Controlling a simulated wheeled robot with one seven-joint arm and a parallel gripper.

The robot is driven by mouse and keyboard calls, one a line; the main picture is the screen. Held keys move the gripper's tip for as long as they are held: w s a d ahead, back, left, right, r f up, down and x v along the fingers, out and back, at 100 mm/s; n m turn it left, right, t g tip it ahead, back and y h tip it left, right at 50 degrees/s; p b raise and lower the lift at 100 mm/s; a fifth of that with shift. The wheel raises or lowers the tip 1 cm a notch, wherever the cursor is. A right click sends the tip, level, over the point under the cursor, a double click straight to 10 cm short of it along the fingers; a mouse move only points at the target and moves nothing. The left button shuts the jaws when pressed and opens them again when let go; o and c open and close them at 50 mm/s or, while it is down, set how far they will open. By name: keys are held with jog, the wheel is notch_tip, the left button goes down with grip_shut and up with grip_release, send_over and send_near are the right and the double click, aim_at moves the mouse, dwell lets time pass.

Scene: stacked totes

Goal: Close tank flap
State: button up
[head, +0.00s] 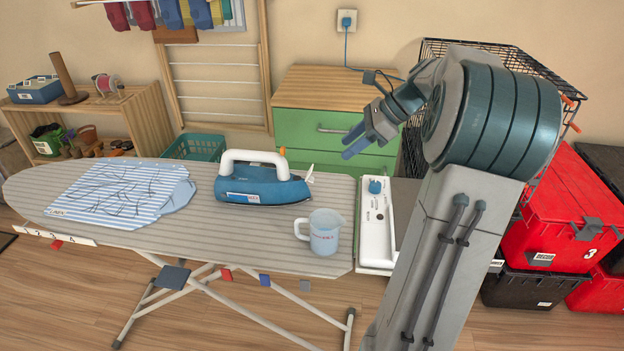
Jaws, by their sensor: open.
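A blue steam iron (262,190) with a white handle rests on the ironing board (120,228). Its nose points right. A small whitish flap (309,175) sticks up at the nose end and looks tilted open; its hinge is too small to make out. An orange part (282,152) shows at the front of the handle. My gripper (349,147) has blue fingers and is open and empty. It is above and to the right of the iron's nose, in front of the green drawers, apart from the flap.
A measuring cup (325,236) with liquid stands on the board right of the iron. A striped shirt (120,192) lies at left. A white panel with a blue knob (376,188) is at the board's right end. Red totes (570,220) stand at right.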

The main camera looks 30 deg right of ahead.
jog(key=shift+m, duration=0.5)
jog(key=x, duration=0.4)
jog(key=b+x, duration=0.1)
jog(key=x, duration=0.3)
jog(key=w+d+b+x, duration=0.1)
jog(key=x, duration=0.4)
jog(key=shift+f, duration=0.1)
jog(key=c, duration=0.7)
